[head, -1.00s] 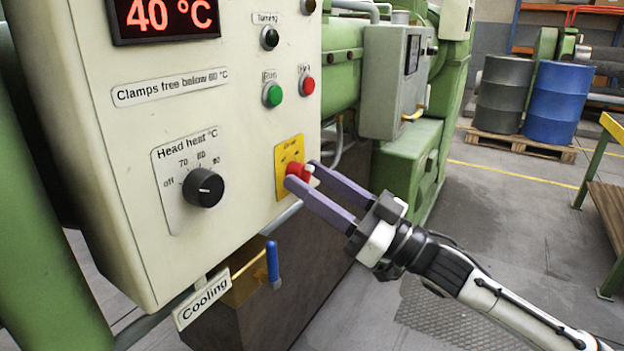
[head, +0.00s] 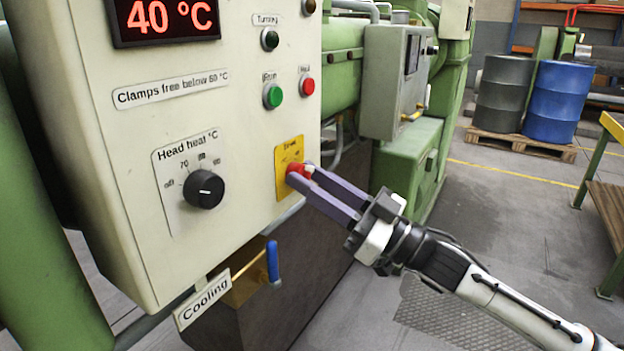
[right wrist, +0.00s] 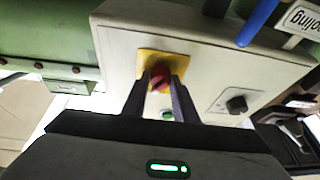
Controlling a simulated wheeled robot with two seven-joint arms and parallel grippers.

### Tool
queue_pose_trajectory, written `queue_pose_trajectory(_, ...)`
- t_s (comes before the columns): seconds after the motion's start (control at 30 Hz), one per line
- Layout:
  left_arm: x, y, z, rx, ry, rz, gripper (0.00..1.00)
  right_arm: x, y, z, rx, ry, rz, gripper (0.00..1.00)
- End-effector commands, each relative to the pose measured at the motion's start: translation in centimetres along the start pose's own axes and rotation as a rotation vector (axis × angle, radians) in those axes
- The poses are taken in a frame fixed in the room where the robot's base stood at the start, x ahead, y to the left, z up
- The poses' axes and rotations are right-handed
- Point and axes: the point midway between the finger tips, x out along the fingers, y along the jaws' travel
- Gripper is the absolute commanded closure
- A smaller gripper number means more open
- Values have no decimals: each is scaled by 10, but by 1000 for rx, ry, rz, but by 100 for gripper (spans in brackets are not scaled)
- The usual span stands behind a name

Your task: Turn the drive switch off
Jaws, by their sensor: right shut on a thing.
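The drive switch is a red knob (head: 297,174) on a yellow plate (head: 284,160) at the lower right of the cream control panel. My right gripper (head: 306,178) is shut on the red knob, its purple fingers reaching in from the lower right. In the right wrist view the red knob (right wrist: 160,78) sits between the two dark fingertips (right wrist: 161,82), with the yellow plate (right wrist: 165,58) behind it. The fingers partly hide the knob, and the plate's small lettering is too blurred to read. My left gripper is not in view.
The panel also holds a black head heat knob (head: 203,189), a green button (head: 272,96), a red button (head: 307,85) and a display (head: 165,16) reading 40 °C. A blue cooling lever (head: 272,262) hangs below. Drums (head: 556,100) stand at the back right.

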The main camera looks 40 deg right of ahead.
Motion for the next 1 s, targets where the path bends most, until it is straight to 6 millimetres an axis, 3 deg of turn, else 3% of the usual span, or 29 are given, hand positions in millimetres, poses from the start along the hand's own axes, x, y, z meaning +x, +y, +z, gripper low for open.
queue_pose_trajectory(1.0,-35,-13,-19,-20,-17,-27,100,2,5,-7,-813,-44,-341,97)
